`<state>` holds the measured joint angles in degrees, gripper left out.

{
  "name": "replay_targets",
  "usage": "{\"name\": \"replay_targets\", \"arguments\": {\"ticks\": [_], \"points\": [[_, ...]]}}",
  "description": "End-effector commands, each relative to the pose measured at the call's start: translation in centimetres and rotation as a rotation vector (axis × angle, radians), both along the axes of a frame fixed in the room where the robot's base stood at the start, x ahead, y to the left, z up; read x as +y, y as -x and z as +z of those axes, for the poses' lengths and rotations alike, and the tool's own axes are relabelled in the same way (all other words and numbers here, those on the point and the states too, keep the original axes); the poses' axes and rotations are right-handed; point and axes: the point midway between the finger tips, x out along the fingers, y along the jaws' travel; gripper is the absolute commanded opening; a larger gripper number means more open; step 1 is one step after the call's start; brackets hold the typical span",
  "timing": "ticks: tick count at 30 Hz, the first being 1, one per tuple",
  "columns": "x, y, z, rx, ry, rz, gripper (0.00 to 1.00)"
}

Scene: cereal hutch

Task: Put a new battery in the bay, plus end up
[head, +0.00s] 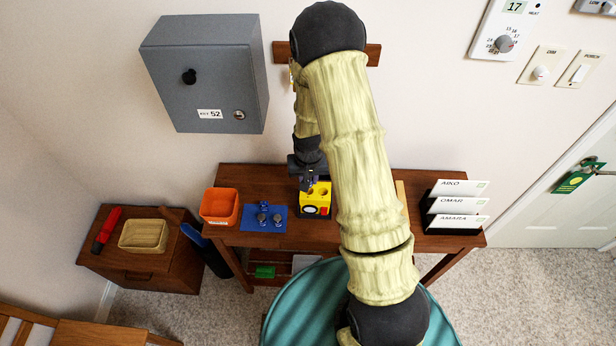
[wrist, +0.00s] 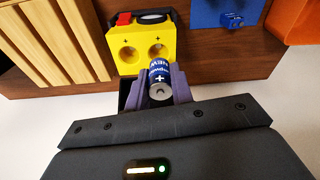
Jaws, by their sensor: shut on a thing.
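My gripper (head: 308,182) is shut on a blue battery (wrist: 160,79), seen close in the wrist view between the two purple-grey fingers (wrist: 160,88). A "+" is printed near the battery's end that faces the wrist camera; that end shows bare metal. The yellow battery case (head: 315,203) stands on the table below my gripper. It also shows in the wrist view (wrist: 140,68), with two round bays, each marked "+". Both bays look empty. The battery's far end is near the right bay (wrist: 158,51), apart from or in front of it; I cannot tell which.
A blue tray (head: 250,226) with small blue and grey items lies left of the case. An orange bin (head: 220,206) stands further left. A black letter rack (head: 452,230) stands at the table's right. A grey cabinet (head: 205,75) hangs on the wall above.

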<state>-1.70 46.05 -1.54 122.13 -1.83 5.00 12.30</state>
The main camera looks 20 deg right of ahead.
Motion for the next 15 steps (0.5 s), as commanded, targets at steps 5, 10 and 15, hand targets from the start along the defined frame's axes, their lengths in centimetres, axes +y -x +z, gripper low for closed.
{"name": "replay_targets", "arguments": {"ticks": [5,10,15], "points": [[0.0,0.0,-1.7,0.001,0.0,0.0,0.0],[0.0,0.0,-2.3,0.001,0.0,0.0,0.0],[0.0,0.0,-2.3,0.0,0.0,0.0,0.0]]}}
